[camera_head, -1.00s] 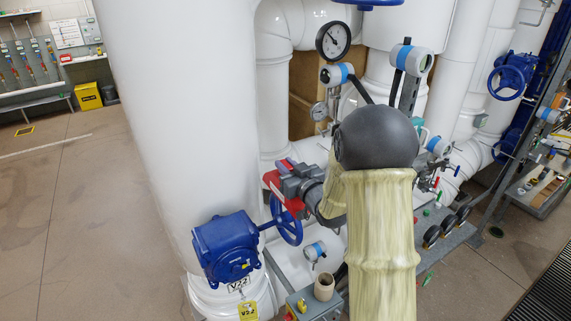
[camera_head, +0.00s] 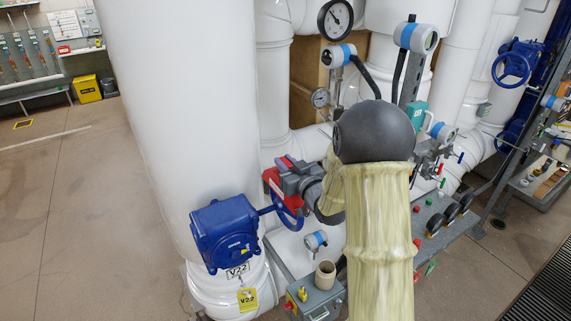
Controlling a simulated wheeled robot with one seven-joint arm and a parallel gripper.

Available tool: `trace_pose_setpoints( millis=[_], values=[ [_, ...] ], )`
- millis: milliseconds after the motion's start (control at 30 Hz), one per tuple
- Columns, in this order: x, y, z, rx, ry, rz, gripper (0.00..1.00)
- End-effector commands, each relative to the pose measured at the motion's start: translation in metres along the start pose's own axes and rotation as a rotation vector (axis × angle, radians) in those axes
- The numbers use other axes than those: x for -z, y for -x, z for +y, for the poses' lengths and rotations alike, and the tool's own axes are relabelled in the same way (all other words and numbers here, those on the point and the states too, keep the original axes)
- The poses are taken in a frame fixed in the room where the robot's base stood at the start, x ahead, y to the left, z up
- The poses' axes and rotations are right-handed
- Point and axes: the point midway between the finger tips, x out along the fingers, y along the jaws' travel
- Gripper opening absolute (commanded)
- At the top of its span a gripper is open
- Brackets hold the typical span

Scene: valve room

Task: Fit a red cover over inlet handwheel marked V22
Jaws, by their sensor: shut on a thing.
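The blue inlet handwheel (camera_head: 285,213) sits on a shaft at the right of a blue gearbox (camera_head: 227,232). A label (camera_head: 237,270) and a yellow tag (camera_head: 247,299) below the gearbox both read V22. My gripper (camera_head: 285,186) is shut on the red cover (camera_head: 274,178), just above and overlapping the handwheel in the picture. The cover is partly hidden by the gripper. Whether the cover touches the wheel or sits around any of its rim, I cannot tell.
A thick white pipe (camera_head: 180,120) stands left of the wheel. Gauges and transmitters (camera_head: 338,55) stand behind my arm. A grey box with a beige cup (camera_head: 325,272) is below right. Another blue handwheel (camera_head: 513,66) is at far right. Open floor (camera_head: 90,220) lies left.

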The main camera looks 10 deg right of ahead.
Motion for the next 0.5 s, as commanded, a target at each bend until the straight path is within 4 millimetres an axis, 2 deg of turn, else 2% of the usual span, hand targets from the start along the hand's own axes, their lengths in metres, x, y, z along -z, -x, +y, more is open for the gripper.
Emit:
trace_pose_setpoints(
  millis=[200,500],
  values=[
    [-0.0110,-0.0002,-0.0001,0.000,0.000,0.002,0.00],
    [-0.0120,-0.0002,-0.0001,0.000,0.000,0.002,0.00]
  ],
)
